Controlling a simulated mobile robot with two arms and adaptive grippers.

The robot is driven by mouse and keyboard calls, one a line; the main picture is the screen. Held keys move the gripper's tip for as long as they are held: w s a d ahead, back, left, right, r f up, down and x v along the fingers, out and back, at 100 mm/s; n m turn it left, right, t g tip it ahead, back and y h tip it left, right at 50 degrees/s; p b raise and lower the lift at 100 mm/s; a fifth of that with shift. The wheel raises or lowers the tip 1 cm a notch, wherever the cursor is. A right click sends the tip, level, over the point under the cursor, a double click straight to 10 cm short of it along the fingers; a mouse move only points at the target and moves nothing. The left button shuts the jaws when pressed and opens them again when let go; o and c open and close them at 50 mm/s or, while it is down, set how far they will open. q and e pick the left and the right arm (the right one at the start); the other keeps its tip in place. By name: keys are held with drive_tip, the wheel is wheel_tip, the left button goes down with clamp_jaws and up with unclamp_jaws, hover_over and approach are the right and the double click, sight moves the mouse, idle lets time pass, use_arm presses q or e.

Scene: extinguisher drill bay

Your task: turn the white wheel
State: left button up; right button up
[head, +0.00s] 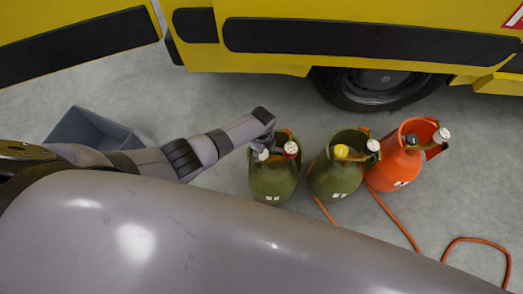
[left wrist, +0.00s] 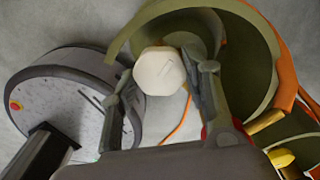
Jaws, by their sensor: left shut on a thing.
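The white wheel (left wrist: 159,71) is a pale, many-sided knob. In the left wrist view it sits between the two fingers of my left gripper (left wrist: 165,78), which is shut on it. In the head view the wheel (head: 262,155) shows as a small pale spot at the top of the leftmost green cylinder (head: 273,182). My left gripper (head: 265,142) reaches it from the upper left and partly hides it. A collar (left wrist: 262,50) curves around the valve area. My right gripper is not in view.
Another green cylinder (head: 335,182) and an orange cylinder (head: 396,165) stand to the right. An orange hose (head: 398,222) lies on the floor. A yellow vehicle (head: 270,60) stands behind, and a grey bin (head: 85,133) at left.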

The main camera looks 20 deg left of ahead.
use_arm(q)
drive_tip(key=shift+m, duration=1.1)
drive_tip(key=o, duration=1.2)
wheel_tip(320, 180, up, 12)
